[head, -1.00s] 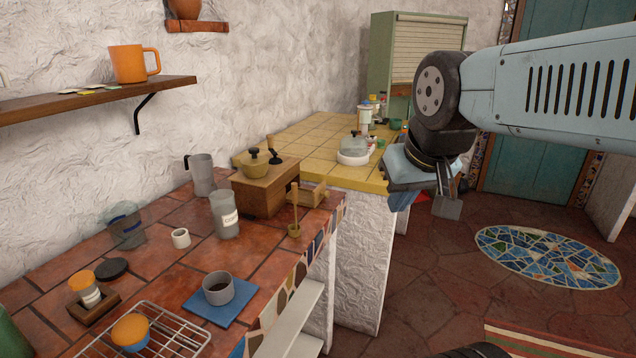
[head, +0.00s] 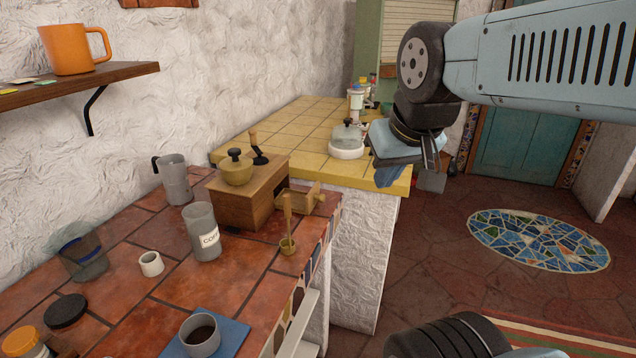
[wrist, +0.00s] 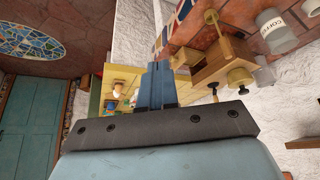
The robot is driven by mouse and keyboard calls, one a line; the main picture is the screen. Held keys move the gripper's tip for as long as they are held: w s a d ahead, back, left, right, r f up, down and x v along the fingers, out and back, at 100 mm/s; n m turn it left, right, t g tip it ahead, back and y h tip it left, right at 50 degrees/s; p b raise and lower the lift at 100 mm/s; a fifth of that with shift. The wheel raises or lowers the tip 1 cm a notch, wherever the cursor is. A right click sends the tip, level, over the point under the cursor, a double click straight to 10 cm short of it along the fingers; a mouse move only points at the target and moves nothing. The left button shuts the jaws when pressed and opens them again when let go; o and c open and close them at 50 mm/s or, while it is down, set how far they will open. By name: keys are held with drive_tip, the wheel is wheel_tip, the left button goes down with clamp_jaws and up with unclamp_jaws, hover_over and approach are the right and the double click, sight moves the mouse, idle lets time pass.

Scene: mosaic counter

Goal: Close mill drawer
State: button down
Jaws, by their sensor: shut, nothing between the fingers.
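The coffee mill (head: 248,193) is a wooden box with a brass bowl and dark crank on top, at the back of the terracotta-tiled counter. Its drawer (head: 303,201) stands pulled out from the right side, with a small knob at its outer end. The wrist view also shows the mill (wrist: 224,62) and the drawer (wrist: 186,58). My gripper (wrist: 157,68) is shut and empty; in the head view it hangs above the right edge of the yellow-tiled counter, right of the drawer and apart from it. The fingertips are partly hidden in the head view.
A glass-domed dish (head: 346,142) sits on the yellow counter (head: 290,125). The floor to the right is open.

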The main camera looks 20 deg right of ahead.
drive_tip(key=shift+w+d, duration=0.15)
drive_tip(key=w+d+f+m+g+y, duration=0.15)
drive_tip(key=w+f+m, duration=0.25)
drive_tip(key=w+m, duration=0.4)
drive_tip(key=w+d+f+m+g+y, duration=0.1)
drive_tip(key=w+d+f+m, duration=0.2)
drive_tip(key=w+m, duration=0.5)
drive_tip(key=w+d+f+m+g+y, duration=0.15)
drive_tip(key=w+f+m, duration=0.25)
drive_tip(key=w+m, duration=0.45)
drive_tip(key=shift+t+h, duration=0.3)
drive_tip(key=shift+w+a+f, duration=0.7)
drive_tip(key=shift+a+f, duration=0.25)
drive_tip(key=shift+f, duration=0.6)
drive_tip(key=shift+w+a+f, duration=0.65)
drive_tip(key=shift+a+f, duration=0.3)
drive_tip(key=shift+f, duration=0.6)
drive_tip(key=shift+w+a+f, duration=0.7)
drive_tip(key=shift+a+f, duration=0.25)
drive_tip(key=shift+f, duration=0.6)
